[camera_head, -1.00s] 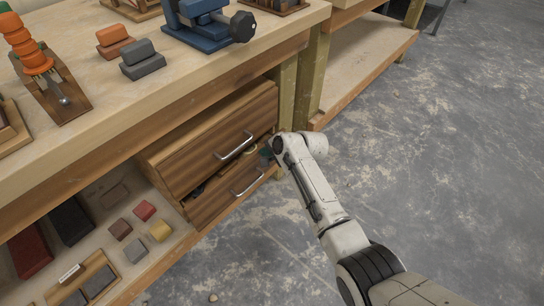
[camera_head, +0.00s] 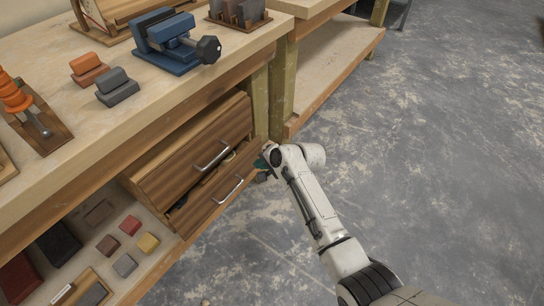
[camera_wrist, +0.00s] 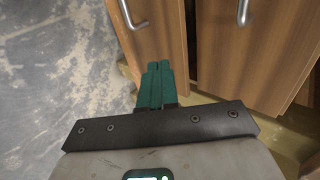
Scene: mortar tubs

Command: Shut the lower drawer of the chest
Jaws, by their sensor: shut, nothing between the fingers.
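The wooden chest stands on the shelf under the bench. Its lower drawer (camera_head: 211,208) has a metal bar handle (camera_head: 228,190) and stands partly out, with a narrow gap showing some contents below the upper drawer (camera_head: 190,163). In the wrist view the lower drawer's front (camera_wrist: 150,45) is on the left and the upper drawer's front (camera_wrist: 230,60) on the right. My gripper (camera_wrist: 158,66) has teal fingers pressed together, empty, at the end of the lower drawer's front. I cannot tell whether they touch it. In the head view my gripper (camera_head: 262,170) is partly hidden by my arm.
A wooden bench post (camera_head: 261,104) stands close behind my gripper. Several small coloured blocks (camera_head: 130,225) lie on the shelf left of the chest. A blue vise (camera_head: 172,42) is on the benchtop. The concrete floor (camera_head: 430,150) to the right is open.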

